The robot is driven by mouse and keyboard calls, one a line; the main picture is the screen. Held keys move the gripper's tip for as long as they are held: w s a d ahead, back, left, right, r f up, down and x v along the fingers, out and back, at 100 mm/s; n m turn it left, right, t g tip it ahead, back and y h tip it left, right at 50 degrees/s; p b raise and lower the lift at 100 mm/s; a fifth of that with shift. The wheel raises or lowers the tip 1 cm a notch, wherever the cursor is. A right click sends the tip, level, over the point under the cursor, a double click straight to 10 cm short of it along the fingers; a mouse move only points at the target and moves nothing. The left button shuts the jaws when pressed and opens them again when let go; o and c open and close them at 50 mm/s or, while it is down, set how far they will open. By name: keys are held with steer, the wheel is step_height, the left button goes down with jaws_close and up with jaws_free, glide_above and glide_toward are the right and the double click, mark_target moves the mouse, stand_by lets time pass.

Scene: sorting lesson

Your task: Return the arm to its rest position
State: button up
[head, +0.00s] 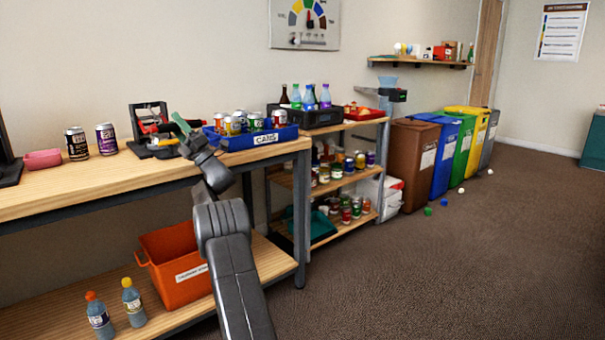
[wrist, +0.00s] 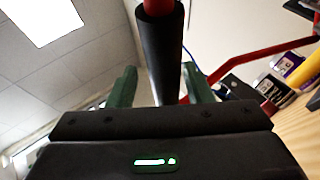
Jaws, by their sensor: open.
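My arm (head: 225,235) rises from the bottom of the head view and bends at the bench's front edge. My gripper (head: 181,123) is above the bench, between the black tool holder and the blue cans tray. In the wrist view its two green fingers (wrist: 160,82) stand wide apart. A black and red rod (wrist: 160,50) shows between them in that view. I cannot tell whether the rod touches the fingers.
The blue tray (head: 255,140) labelled CANS, the tool holder (head: 148,120), a pink box (head: 43,159) and two cans (head: 91,142) are on the bench. An orange crate (head: 178,270) and bottles (head: 117,308) stand below. Open floor (head: 430,260) lies to the right.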

steer(key=p+v, duration=0.2)
steer(key=v, duration=1.2)
steer(key=b+x, duration=0.2)
steer(key=x, duration=1.2)
steer(key=shift+s+r, duration=0.1)
steer(key=shift+r, duration=0.1)
steer(key=shift+r+m+t, duration=0.3)
steer(key=shift+r, duration=0.1)
steer(key=shift+w, duration=0.2)
